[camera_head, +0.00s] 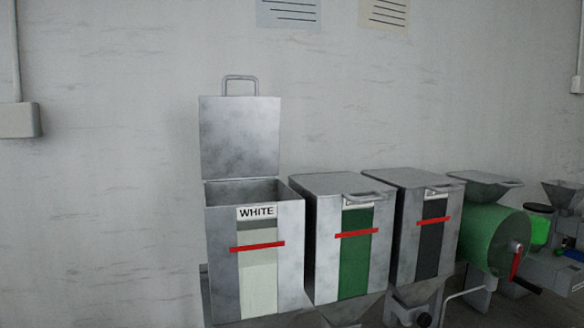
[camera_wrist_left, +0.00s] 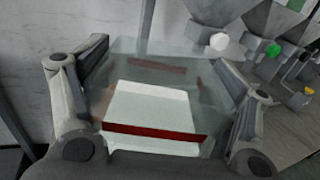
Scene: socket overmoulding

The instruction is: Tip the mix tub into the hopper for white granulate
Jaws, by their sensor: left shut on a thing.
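The white hopper (camera_head: 292,240) is a grey metal box labelled WHITE, with its lid (camera_head: 240,137) standing open against the wall. In the left wrist view my left gripper (camera_wrist_left: 160,58) is shut on a clear tub, the mix tub (camera_wrist_left: 132,49), with a finger on either side. White material (camera_wrist_left: 150,108) shows inside the tub, and a red band crosses its near side. Neither gripper nor the tub shows in the head view.
A green hopper (camera_head: 323,240) and a dark hopper (camera_head: 412,250) stand to the right with lids shut. Beyond them is a green drum machine (camera_head: 490,240) with a red handle. In the wrist view a white knob (camera_wrist_left: 219,41) and a green knob (camera_wrist_left: 273,49) show beyond the tub.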

